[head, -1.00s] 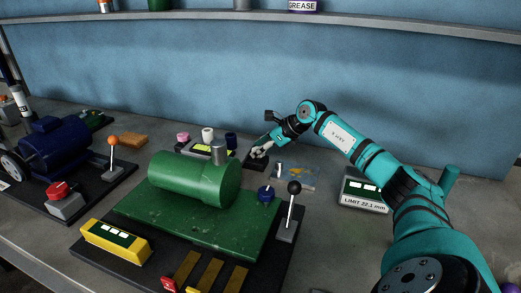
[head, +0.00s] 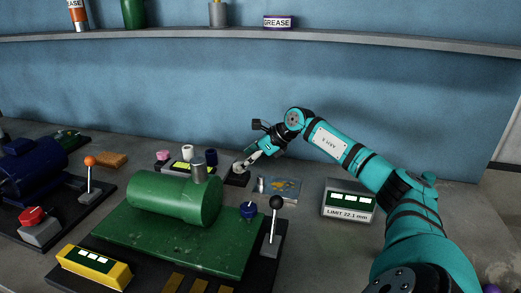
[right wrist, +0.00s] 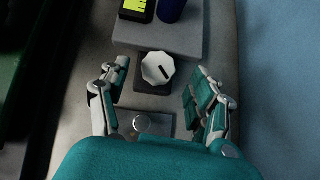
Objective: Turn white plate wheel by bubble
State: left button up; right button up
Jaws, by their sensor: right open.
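The white plate wheel (right wrist: 158,69) is a faceted knob with a dark pointer mark, on a small dark base in the right wrist view. A yellow-green window (right wrist: 136,5), seemingly the bubble, sits in a dark frame on the grey block beyond it, cut off by the top edge. It also shows in the head view (head: 182,166). My right gripper (right wrist: 157,82) is open, with one finger on each side of the wheel and visible gaps to it. My left gripper is out of view.
A green cylinder (head: 172,199) on a green base stands left of my right arm. A black-knobbed lever (head: 274,220) and blue knob (head: 248,210) are near. A limit display (head: 348,201) stands right. The back wall is close behind.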

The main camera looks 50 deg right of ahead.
jog(key=v, duration=0.8)
jog(key=shift+s+r, duration=0.2)
jog(key=shift+r, duration=0.1)
jog(key=shift+d, duration=0.1)
